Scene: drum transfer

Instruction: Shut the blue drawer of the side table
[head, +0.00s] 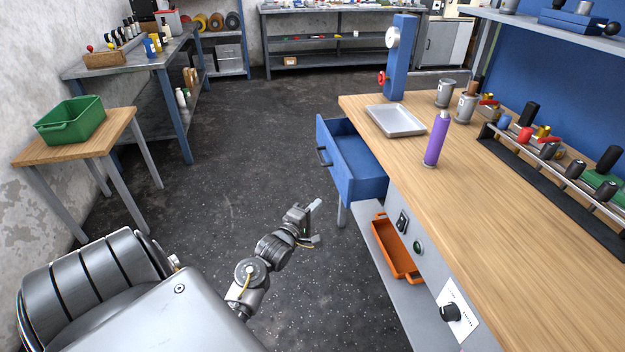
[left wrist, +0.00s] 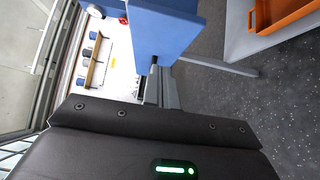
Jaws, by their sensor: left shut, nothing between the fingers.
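The drawer looks empty where I can see inside. My left gripper (head: 315,207) is shut and empty, below and to the left of the drawer, apart from it in the head view. In the left wrist view, the shut fingers (left wrist: 160,88) point toward a blue panel of the drawer (left wrist: 165,32); I cannot tell the exact gap. My right gripper is not in view.
A grey tray (head: 397,120), a purple bottle (head: 437,138) and a blue post (head: 402,60) stand on the bench. An orange bin (head: 397,250) sits on the shelf below. A small table (head: 75,148) with a green crate (head: 72,121) is at left. The floor between is clear.

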